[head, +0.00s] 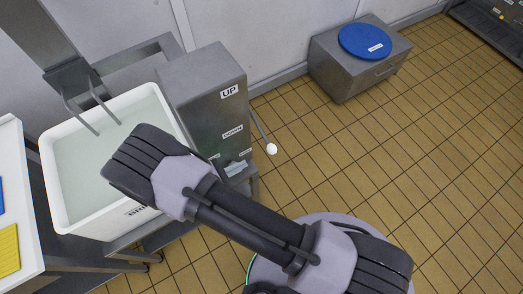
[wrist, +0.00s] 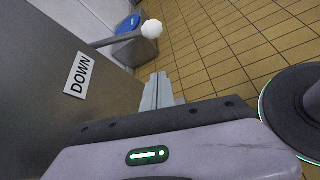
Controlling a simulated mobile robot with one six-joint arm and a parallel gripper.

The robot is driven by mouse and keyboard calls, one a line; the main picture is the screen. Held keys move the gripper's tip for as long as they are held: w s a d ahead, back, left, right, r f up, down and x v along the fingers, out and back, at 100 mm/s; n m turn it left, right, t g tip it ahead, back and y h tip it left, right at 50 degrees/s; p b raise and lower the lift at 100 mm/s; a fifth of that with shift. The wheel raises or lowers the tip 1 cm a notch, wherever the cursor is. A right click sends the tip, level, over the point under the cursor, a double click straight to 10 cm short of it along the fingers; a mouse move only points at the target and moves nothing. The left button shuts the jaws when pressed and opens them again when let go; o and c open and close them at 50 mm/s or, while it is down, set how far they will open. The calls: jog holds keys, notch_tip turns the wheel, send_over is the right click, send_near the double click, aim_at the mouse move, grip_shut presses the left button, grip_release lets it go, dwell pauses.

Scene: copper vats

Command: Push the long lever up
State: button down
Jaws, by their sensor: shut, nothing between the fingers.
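The long lever (head: 260,129) is a thin grey rod with a white ball knob (head: 272,149) on the right side of a grey metal box (head: 205,90). In the head view it slopes down, its knob lower than the DOWN label (head: 232,131) and well below the UP label (head: 229,91). The wrist view shows the lever's rod (wrist: 115,40) and white knob (wrist: 152,29) beyond my fingertips. My gripper (wrist: 158,78) is shut and empty, apart from the lever, with the box close on its left.
A white basin (head: 95,215) of liquid stands left of the box. A low grey cabinet (head: 345,75) with a blue round lid (head: 365,41) stands at the back wall. The tiled floor (head: 430,150) to the right is clear.

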jog(key=b+x, duration=0.3)
jog(key=x, duration=0.7)
jog(key=r, duration=0.1)
jog(key=d+r, duration=0.1)
jog(key=r, duration=0.1)
jog(key=shift+s+d+r, duration=0.25)
jog(key=shift+s+r, duration=0.1)
jog(key=shift+p, duration=0.3)
